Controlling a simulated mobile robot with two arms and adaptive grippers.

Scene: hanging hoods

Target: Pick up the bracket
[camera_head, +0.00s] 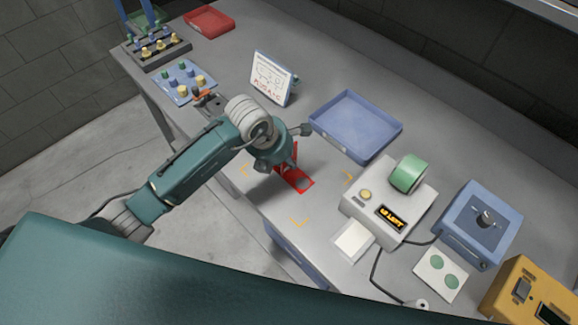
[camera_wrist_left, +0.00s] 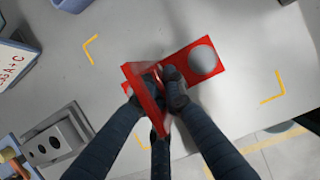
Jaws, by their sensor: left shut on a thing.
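The red bracket (camera_head: 297,180) lies on the grey table between the yellow corner marks. In the left wrist view the bracket (camera_wrist_left: 208,60) shows an upright plate and a flat plate with a round hole or disc. My left gripper (camera_head: 284,163) is over the bracket in the head view. In the left wrist view the fingers of my left gripper (camera_wrist_left: 163,88) close around the upright plate. The fingers hide part of the bracket. I cannot tell whether the bracket touches the table. My right gripper is not in view.
A blue tray (camera_head: 352,150) stands behind the bracket. A white device with a green roll (camera_head: 408,173) and a blue box (camera_head: 480,224) stand to the right. A white sign (camera_head: 272,78) stands behind my left arm. The table's front edge is close.

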